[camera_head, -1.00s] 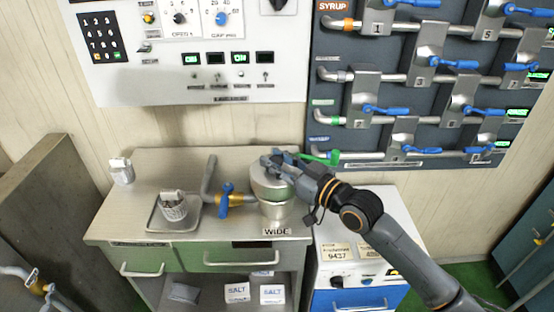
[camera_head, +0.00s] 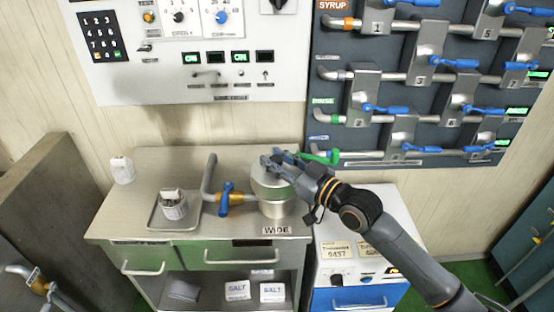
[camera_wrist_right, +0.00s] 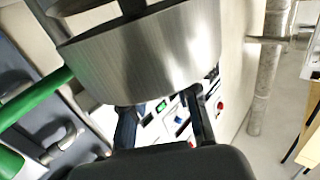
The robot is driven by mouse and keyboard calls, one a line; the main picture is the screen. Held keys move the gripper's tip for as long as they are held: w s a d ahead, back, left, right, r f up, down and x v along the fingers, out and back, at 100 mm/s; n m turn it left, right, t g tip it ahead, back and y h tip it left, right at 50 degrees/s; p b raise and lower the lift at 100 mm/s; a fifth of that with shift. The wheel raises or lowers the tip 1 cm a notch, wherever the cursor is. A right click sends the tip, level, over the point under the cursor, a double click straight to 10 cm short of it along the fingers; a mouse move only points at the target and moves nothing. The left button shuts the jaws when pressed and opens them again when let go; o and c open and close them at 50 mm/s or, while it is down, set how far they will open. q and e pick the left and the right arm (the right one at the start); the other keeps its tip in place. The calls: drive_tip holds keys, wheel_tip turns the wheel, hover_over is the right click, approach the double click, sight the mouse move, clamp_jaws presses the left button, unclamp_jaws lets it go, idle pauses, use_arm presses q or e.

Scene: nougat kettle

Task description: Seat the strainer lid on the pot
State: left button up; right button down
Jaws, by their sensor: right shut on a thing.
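The strainer lid (camera_head: 268,185) is a round metal piece with a deep side wall. It is at the top of the metal pot (camera_head: 274,209), which stands on the counter by the "WIDE" label. From the head view I cannot tell whether the lid is fully seated or slightly raised. My right gripper (camera_head: 276,157) is shut on the lid at its top and partly hides it. In the right wrist view, the lid's brushed wall (camera_wrist_right: 150,55) fills the upper middle, just beyond the fingers. My left gripper is out of view.
A pipe with a blue-handled valve (camera_head: 226,198) stands left of the pot. A tray (camera_head: 155,222) holds a small basket-like cup (camera_head: 174,206). A white container (camera_head: 121,170) is at the counter's left. A green handle (camera_head: 322,158) is close beside my right gripper.

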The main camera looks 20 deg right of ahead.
drive_tip(key=shift+f+b, duration=0.35)
drive_tip(key=shift+f, duration=0.3)
idle(0.4)
idle(0.7)
drive_tip(key=shift+f, duration=0.65)
idle(1.2)
drive_tip(key=c, duration=0.9)
unclamp_jaws()
drive_tip(key=shift+c, duration=0.2)
drive_tip(key=shift+o, duration=0.2)
drive_tip(key=o, duration=0.5)
drive_tip(key=shift+c, duration=0.2)
drive_tip(key=shift+r, duration=0.1)
